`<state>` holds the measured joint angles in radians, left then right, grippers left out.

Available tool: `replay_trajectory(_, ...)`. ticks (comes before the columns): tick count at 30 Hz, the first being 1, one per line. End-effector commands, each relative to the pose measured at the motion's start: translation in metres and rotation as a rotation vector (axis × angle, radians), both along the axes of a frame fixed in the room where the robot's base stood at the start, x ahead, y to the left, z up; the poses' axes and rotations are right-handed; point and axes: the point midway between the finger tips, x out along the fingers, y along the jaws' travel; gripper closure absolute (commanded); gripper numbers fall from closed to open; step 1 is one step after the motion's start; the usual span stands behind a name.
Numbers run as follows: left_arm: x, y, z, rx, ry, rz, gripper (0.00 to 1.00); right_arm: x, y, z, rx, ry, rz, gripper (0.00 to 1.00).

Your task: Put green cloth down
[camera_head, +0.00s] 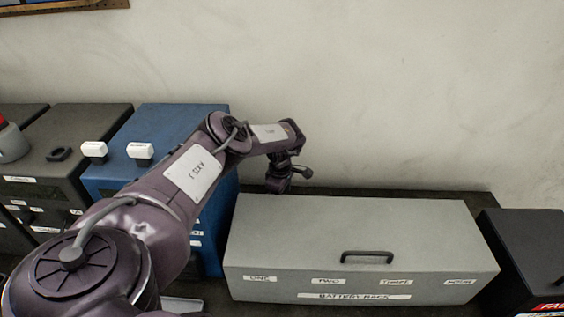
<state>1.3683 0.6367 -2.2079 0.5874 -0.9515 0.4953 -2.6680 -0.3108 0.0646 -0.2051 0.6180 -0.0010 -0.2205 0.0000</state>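My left arm reaches in from the lower left. Its gripper (283,181) is above the back left part of a long grey box, near the wall. The gripper is small and dark here, and I cannot tell whether its fingers are open or shut. No green cloth shows in this view. My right gripper is out of view.
A blue cabinet (180,125) and a dark cabinet (70,135) stand left. A black box (525,245) stands right. The grey box's top is mostly clear.

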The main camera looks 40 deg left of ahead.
Motion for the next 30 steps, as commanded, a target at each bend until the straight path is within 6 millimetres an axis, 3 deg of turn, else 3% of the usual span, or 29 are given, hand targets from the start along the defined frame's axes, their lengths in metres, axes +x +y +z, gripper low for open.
replay_trajectory(12,0.000,-0.001,-0.034,0.000,0.000,0.001,0.11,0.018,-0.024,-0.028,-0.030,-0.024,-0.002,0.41)
replay_trajectory(22,0.001,-0.002,-0.077,-0.001,0.000,0.001,0.11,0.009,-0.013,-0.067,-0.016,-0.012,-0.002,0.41)
replay_trajectory(30,0.001,-0.001,-0.078,0.000,0.000,0.001,0.11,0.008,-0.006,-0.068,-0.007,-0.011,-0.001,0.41)
